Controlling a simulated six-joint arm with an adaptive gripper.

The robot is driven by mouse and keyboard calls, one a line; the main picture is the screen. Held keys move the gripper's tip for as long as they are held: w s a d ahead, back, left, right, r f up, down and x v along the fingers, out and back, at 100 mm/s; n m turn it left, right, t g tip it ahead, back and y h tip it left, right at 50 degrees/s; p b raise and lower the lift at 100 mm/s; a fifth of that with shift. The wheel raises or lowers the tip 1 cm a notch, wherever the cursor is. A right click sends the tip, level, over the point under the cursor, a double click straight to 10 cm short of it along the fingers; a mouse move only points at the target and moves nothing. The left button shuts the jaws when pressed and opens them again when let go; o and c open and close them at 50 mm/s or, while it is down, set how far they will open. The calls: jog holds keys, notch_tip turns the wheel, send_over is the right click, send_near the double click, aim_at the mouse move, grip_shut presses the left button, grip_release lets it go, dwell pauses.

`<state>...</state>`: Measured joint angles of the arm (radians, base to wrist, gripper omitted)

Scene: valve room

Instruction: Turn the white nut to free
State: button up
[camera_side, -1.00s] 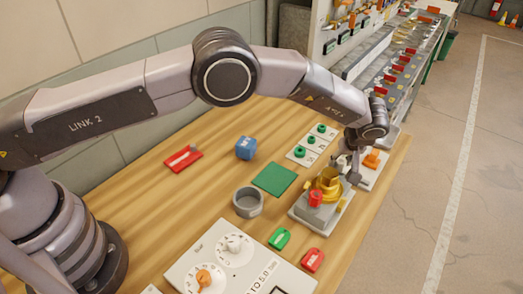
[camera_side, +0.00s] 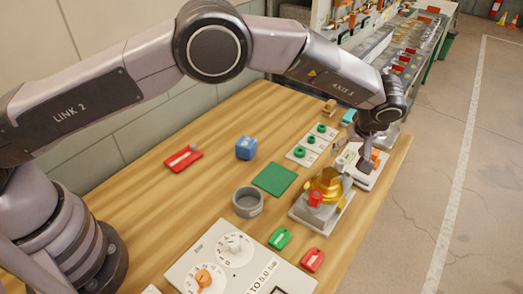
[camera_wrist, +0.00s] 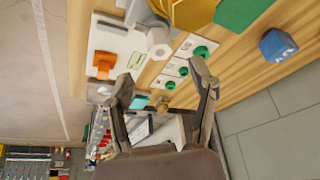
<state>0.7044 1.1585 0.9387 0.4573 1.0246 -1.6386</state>
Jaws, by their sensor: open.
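The white nut (camera_wrist: 159,43) is a pale hexagonal piece at the end of a grey stem, beside the gold valve body (camera_wrist: 190,10) in the wrist view. The gold valve (camera_side: 325,184) stands on a grey base in the side view, with a red cap on its near side. I cannot make out the nut clearly there. My gripper (camera_wrist: 161,84) is open and empty. In the wrist view its fingertips are spread below the nut, apart from it. In the side view it hangs over the white plate behind the valve.
An orange handle (camera_wrist: 103,64) stands on the white plate close to my gripper. A panel with green rings (camera_side: 311,141), a green mat (camera_side: 274,179), a grey cup (camera_side: 248,202) and a blue cube (camera_side: 246,148) are on the wooden table. The table's right edge is near.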

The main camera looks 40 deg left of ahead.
jog(key=v, duration=0.6)
jog(key=shift+f, duration=0.1)
